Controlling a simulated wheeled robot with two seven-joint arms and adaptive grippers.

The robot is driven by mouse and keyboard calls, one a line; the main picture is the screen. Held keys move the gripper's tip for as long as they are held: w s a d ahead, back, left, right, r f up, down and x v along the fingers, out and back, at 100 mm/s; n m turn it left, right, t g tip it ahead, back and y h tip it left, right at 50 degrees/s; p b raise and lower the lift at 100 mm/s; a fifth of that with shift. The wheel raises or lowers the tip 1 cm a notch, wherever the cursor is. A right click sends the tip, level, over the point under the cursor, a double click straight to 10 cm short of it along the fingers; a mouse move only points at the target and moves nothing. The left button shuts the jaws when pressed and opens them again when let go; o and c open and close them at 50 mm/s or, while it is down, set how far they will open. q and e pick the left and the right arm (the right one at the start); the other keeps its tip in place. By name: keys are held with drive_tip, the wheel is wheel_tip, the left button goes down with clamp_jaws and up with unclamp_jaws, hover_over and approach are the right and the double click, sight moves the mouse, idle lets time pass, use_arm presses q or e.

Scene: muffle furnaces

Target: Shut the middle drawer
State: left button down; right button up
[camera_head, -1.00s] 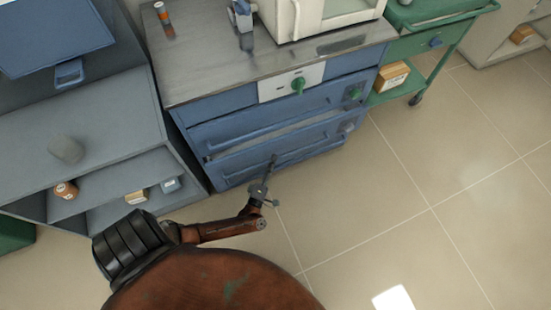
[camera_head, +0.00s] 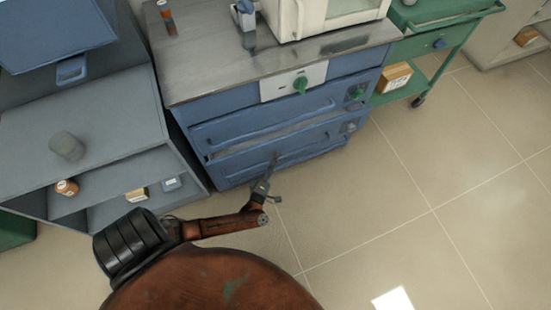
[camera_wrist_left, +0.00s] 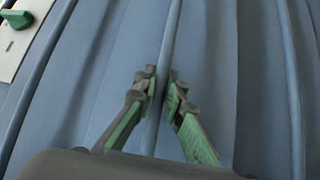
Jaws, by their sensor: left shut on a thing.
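The blue cabinet under the furnace has an upper drawer front (camera_head: 250,118) and a lower drawer front (camera_head: 235,168), each with a long bar handle. A pale gap runs above the lower front, which stands slightly out; I take it as the middle drawer, though anything below it is hidden. My left gripper (camera_head: 273,163) reaches this lower front from below. In the left wrist view, its green-padded fingers (camera_wrist_left: 161,90) are closed around a thin blue bar, the drawer handle (camera_wrist_left: 170,40). My right gripper is not in view.
A green knob (camera_head: 300,85) sits on the cabinet's top panel. A cream furnace (camera_head: 310,22) stands on the metal top. A grey shelf unit (camera_head: 100,105) is close on the left and a green cart (camera_head: 430,45) on the right. The tiled floor (camera_head: 400,200) is clear.

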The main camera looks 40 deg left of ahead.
sight(271, 153)
use_arm(q)
drive_tip(key=a, duration=0.1)
drive_tip(key=w+a, duration=0.1)
drive_tip(key=a, duration=0.1)
drive_tip(key=shift+w+a+f, duration=0.1)
drive_tip(key=shift+w+a, duration=0.15)
drive_tip(key=shift+a, duration=0.1)
drive_tip(key=shift+w+a, duration=0.1)
drive_tip(key=shift+a, duration=0.15)
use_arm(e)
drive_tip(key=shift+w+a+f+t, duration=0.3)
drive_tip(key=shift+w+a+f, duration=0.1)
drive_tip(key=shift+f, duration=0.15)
use_arm(q)
drive_tip(key=c, duration=2.3)
unclamp_jaws()
drive_tip(key=shift+o, duration=0.2)
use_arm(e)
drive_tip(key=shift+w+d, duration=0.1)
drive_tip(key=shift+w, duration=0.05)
use_arm(q)
drive_tip(key=v, duration=1.2)
drive_tip(key=shift+d, duration=0.1)
